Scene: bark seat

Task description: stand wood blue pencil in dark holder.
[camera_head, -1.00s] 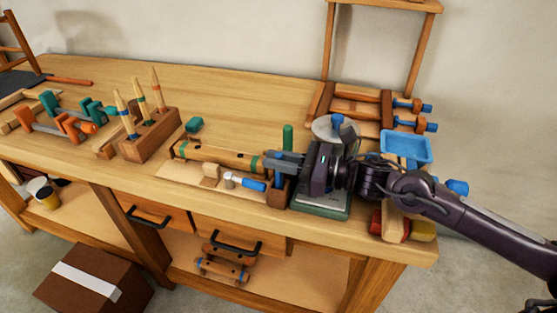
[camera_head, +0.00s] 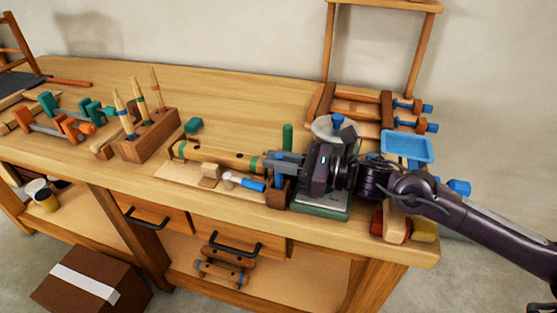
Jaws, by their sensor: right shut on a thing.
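My right gripper (camera_head: 280,162) is shut on a thin upright blue piece, which I take for the blue pencil (camera_head: 279,180). Only a short blue length shows below the fingers; its upper part is hidden by them. Its lower end meets a small dark brown block, which looks like the dark holder (camera_head: 276,198), near the front of the bench. I cannot tell whether the pencil is inside the holder or just behind or above it. My left gripper is not in view.
A brown block (camera_head: 150,140) at left holds several banded wooden sticks. A wooden bar (camera_head: 215,155) and a blue-handled tool (camera_head: 252,184) lie left of my gripper. A green post (camera_head: 288,135) stands behind it. A blue tray (camera_head: 407,146) is at right. The back middle of the bench (camera_head: 240,105) is clear.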

